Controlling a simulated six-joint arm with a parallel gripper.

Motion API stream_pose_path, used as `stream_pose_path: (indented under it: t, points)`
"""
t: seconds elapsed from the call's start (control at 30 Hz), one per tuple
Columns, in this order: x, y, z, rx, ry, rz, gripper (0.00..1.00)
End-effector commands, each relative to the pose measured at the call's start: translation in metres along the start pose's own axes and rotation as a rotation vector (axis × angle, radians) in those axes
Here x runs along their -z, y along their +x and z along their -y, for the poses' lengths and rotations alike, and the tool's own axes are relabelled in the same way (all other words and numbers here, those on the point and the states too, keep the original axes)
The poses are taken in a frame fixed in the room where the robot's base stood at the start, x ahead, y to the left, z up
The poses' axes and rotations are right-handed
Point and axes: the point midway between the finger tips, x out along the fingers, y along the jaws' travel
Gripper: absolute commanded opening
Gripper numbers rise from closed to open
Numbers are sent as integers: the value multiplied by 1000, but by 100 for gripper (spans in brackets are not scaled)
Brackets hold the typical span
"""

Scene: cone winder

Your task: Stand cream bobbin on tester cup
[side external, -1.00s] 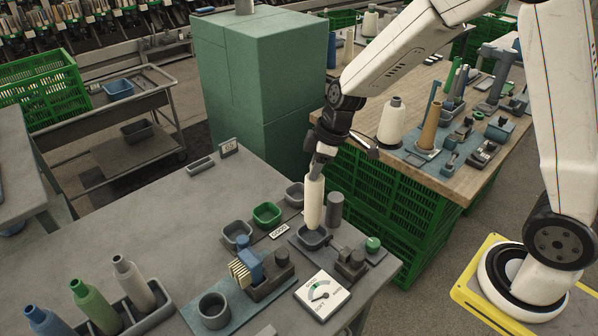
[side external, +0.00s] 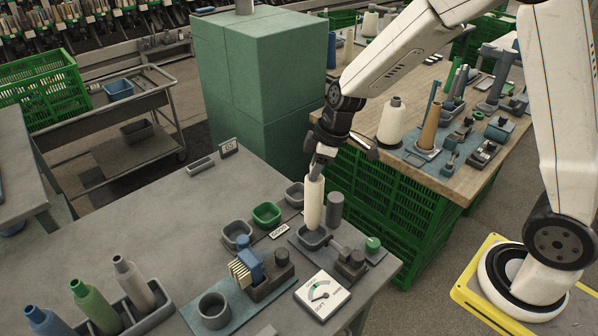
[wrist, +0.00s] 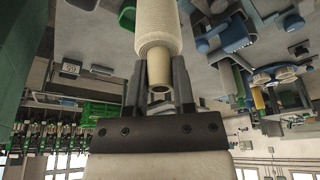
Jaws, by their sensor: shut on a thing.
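The cream bobbin (side external: 314,203) stands roughly upright with its lower end at the square grey tester cup (side external: 312,237). Whether its base rests on the cup floor or sits just above it I cannot tell. My gripper (side external: 320,163) is above it, shut on its narrow top end. In the wrist view the cream bobbin (wrist: 159,25) runs from the top of the picture down to its hollow neck, which is between the two fingers of my gripper (wrist: 160,88).
A dark grey cylinder (side external: 335,209) stands close right of the bobbin. A green-topped knob (side external: 373,243) and a dial gauge (side external: 322,296) are near the table edge. A green cup (side external: 266,215) and grey cups are to the left.

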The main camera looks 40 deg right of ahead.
Motion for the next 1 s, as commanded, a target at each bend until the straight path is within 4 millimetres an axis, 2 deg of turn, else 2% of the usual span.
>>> stream_pose_path:
  t: [1.0]
  points:
    - [-8, 25, 0, 1, 0, 0, 0]
